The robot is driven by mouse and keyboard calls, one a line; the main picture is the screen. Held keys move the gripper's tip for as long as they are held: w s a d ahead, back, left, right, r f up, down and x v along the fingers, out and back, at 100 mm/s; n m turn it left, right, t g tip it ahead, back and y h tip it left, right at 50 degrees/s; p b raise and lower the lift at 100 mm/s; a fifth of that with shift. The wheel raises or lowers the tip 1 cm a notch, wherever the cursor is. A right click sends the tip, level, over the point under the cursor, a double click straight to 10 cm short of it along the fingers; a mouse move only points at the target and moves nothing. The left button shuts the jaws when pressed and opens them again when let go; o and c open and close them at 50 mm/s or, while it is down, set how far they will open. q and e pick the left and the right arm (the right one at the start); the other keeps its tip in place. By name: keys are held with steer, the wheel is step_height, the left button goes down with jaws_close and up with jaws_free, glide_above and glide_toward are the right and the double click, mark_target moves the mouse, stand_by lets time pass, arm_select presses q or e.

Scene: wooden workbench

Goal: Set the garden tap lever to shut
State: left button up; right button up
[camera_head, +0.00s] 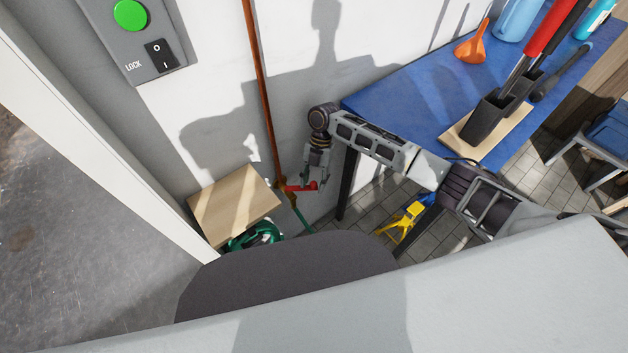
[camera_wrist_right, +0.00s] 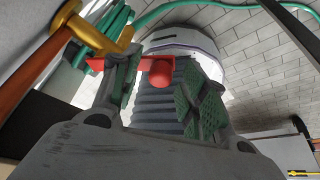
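The garden tap has a brass body (camera_wrist_right: 98,32) at the lower end of a copper pipe (camera_head: 262,100). Its red lever (camera_head: 302,187) sticks out to the right, crosswise to the pipe in the head view. My right gripper (camera_head: 318,178) is at the lever's free end. In the right wrist view, the two fingers of my right gripper (camera_wrist_right: 162,100) stand apart. The red lever (camera_wrist_right: 161,72) passes by the left finger, and its round end shows between the fingers, clear of the right finger. Contact with the left finger cannot be told. My left gripper is not in view.
A wooden box (camera_head: 235,203) and a coiled green hose (camera_head: 252,236) are left of and below the tap. A blue-topped bench (camera_head: 405,97) stands to the right, a tool holder (camera_head: 490,118) on it. A yellow object (camera_head: 405,220) lies on the tiled floor.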

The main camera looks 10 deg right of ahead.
steer(key=shift+r, duration=0.1)
steer(key=v, duration=0.7)
stand_by(0.4)
steer(key=shift+w+d+r, duration=0.1)
steer(key=shift+w, duration=0.05)
